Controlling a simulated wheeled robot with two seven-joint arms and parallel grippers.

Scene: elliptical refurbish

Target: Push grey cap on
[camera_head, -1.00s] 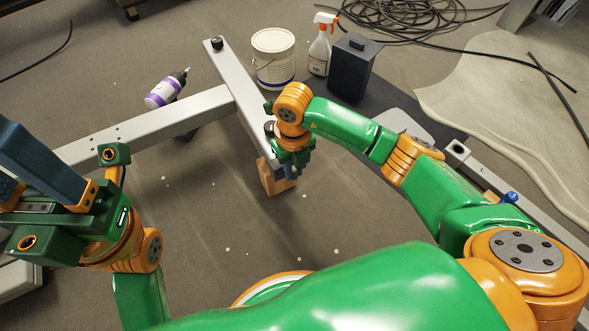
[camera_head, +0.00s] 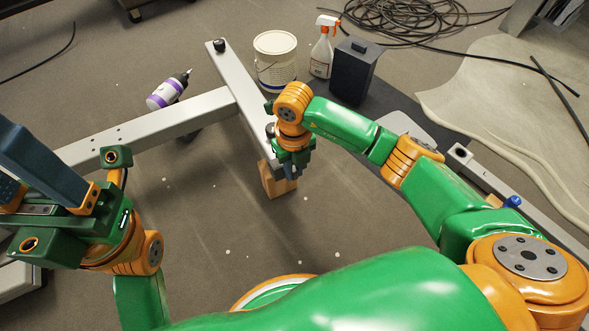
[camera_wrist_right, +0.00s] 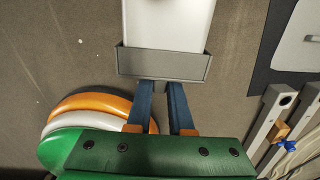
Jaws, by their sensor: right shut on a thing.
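The grey cap (camera_wrist_right: 164,66) is at the near end of the pale metal beam (camera_wrist_right: 167,22) in the right wrist view. Its side walls stand around the beam's end; how deep the beam sits in it cannot be told. My right gripper (camera_wrist_right: 161,86) is shut on the cap's near side with both blue fingers. In the head view the right gripper (camera_head: 290,165) is at the beam's near end and hides the cap. The frame's beam (camera_head: 240,90) also shows there. My left gripper (camera_head: 25,175) is at the far left, its blue fingers apart and empty.
A wooden block (camera_head: 276,180) stands under the beam's near end. Black cable (camera_head: 400,22) is coiled at the back. The floor left of the block is clear.

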